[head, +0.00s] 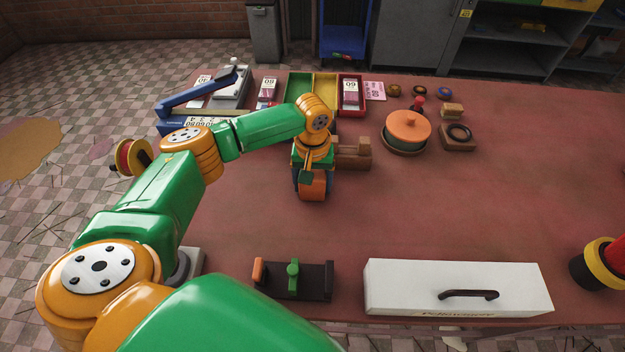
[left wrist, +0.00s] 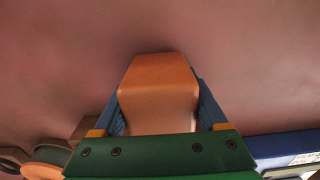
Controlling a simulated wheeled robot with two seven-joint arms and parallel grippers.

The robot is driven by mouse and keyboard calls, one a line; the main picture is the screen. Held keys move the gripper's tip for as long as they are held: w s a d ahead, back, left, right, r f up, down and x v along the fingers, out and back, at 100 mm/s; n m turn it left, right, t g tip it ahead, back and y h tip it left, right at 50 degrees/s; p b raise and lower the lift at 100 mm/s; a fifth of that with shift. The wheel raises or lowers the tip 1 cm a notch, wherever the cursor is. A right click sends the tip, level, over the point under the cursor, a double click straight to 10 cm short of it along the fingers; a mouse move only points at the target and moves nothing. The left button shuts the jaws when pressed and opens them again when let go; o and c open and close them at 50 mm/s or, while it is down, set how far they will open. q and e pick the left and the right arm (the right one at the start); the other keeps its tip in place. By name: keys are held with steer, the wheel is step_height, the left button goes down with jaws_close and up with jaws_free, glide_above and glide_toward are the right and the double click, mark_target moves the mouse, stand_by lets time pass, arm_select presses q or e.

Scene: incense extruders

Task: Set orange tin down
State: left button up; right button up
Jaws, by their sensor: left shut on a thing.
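The orange tin (head: 313,186) is between the fingers of my left gripper (head: 312,190), over the middle of the red table (head: 480,200). In the left wrist view the tin (left wrist: 158,95) sits between the two blue fingers (left wrist: 160,112), which press on its sides. My left gripper is shut on it and points down. The tin is close to the table surface; I cannot tell whether it touches. My right gripper is not seen; only a red and yellow part shows at the right edge.
A wooden block piece (head: 352,153) stands just behind the gripper. An orange-lidded pot (head: 407,130) is at right. A dark rack with a green knob (head: 293,280) and a white box (head: 458,287) line the front edge. Table right of the gripper is clear.

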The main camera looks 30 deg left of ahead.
arm_select(q)
steer(key=o, duration=1.5)
